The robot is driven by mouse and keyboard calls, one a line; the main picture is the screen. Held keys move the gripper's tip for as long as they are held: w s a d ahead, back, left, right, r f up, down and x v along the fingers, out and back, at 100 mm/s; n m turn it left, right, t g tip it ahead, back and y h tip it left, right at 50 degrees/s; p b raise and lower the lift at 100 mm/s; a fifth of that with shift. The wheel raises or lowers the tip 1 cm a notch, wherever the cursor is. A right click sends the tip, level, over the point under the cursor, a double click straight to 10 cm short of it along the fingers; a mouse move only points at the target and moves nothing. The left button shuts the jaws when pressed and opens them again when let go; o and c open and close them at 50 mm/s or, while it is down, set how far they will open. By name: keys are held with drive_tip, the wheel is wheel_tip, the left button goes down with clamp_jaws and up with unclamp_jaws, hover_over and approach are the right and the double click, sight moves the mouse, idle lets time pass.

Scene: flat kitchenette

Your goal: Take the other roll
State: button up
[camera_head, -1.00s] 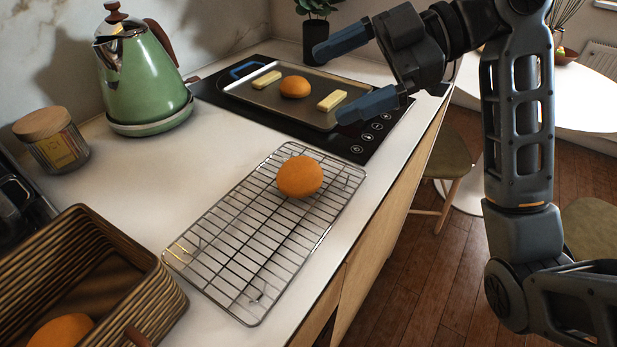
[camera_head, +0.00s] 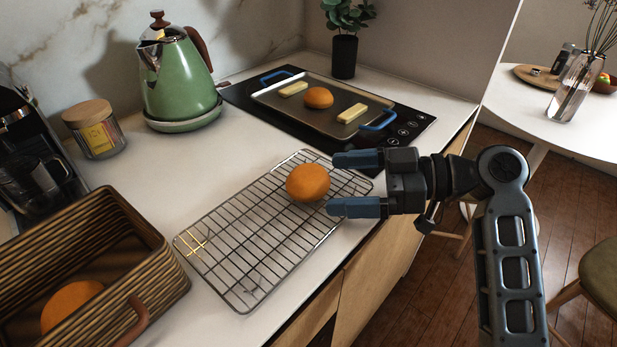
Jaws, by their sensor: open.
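One orange-brown roll (camera_head: 308,183) sits on the wire cooling rack (camera_head: 243,256), near its far right end. A second roll (camera_head: 318,97) lies on the baking tray (camera_head: 270,99) between two pale yellow sticks. A third roll (camera_head: 70,304) lies inside the woven basket (camera_head: 172,284) at the lower left. My gripper (camera_head: 343,183) is open and empty. Its blue fingers point left toward the roll on the rack, with the fingertips just right of it. I cannot tell whether a fingertip touches the roll.
The tray with blue handles (camera_head: 378,121) stands on the black cooktop (camera_head: 415,121). A green kettle (camera_head: 178,80), a lidded jar (camera_head: 94,130) and a coffee maker (camera_head: 28,165) line the back. The counter between kettle and rack is clear.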

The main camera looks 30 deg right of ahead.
sight(327, 181)
drive_tip(key=x, duration=0.4)
drive_tip(key=shift+w+d+p, duration=0.15)
drive_tip(key=shift+w+p, duration=0.05)
drive_tip(key=shift+p, duration=0.1)
drive_tip(key=shift+c, duration=0.2)
drive_tip(key=c, duration=1.1)
